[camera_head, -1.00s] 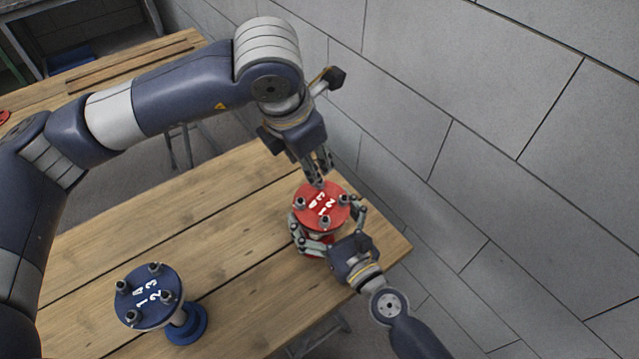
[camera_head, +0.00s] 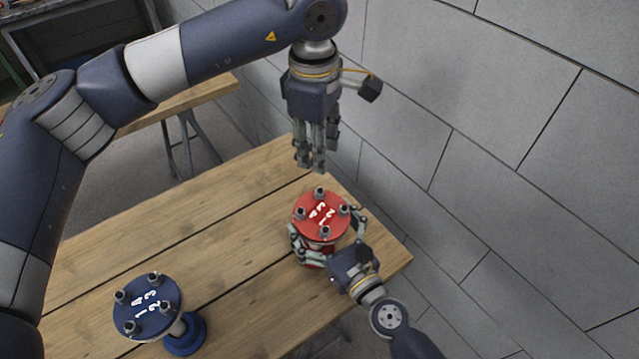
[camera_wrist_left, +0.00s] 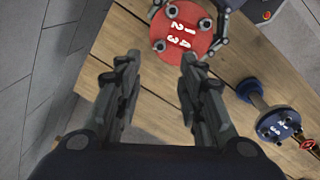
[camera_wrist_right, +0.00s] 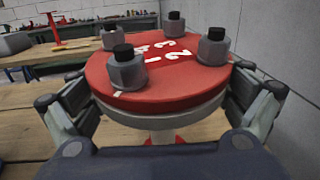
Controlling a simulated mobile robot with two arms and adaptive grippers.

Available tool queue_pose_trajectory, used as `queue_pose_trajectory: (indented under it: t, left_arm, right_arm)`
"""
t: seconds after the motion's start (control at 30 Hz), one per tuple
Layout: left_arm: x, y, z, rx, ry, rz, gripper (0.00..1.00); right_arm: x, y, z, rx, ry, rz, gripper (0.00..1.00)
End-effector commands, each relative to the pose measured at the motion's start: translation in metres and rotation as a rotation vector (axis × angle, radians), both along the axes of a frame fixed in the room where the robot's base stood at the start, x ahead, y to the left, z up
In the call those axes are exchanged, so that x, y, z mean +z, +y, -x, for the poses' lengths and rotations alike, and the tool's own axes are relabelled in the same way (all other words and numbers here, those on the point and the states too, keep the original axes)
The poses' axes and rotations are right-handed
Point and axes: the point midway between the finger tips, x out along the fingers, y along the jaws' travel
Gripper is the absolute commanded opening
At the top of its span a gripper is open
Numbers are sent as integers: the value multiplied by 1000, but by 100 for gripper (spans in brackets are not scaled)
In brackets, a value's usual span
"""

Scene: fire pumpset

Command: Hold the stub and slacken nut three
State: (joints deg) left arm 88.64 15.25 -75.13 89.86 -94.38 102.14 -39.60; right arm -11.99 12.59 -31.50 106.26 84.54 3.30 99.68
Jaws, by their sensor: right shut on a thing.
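The red stub (camera_head: 321,216) stands near the table's right corner, with numbers one to four on its top flange and a nut by each. Nut three (camera_head: 319,193) is on the flange's far side; it also shows at the back in the right wrist view (camera_wrist_right: 173,24). My right gripper (camera_head: 327,222) is shut on the red stub, its fingers around both sides below the flange top. My left gripper (camera_head: 311,167) is open and empty, pointing down above and beyond the flange, apart from nut three. Its spread fingers show in the left wrist view (camera_wrist_left: 160,58).
A blue stub (camera_head: 147,306) with a similar numbered flange and nuts is at the table's front left. The wooden table (camera_head: 220,235) is clear between the stubs. A grey block wall (camera_head: 500,150) rises close on the right. Another wooden bench (camera_head: 190,97) stands behind.

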Motion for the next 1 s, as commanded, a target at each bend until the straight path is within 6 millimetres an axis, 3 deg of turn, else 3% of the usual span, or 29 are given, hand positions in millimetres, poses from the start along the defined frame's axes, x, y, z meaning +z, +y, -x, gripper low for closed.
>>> queue_pose_trajectory:
  t: [0.53, 0.7, 1.0]
  left_arm:
    - [-98, -2, -5, 3, 2, 0, 36]
    - [-111, -3, -7, 3, 0, 0, 36]
    - [-113, -3, -7, 3, 0, 0, 36]
  right_arm:
    - [0, 0, 0, -1, -1, 1, 40]
    - [0, 0, 0, -1, -1, 1, 40]
    - [0, 0, 0, -1, -1, 1, 40]
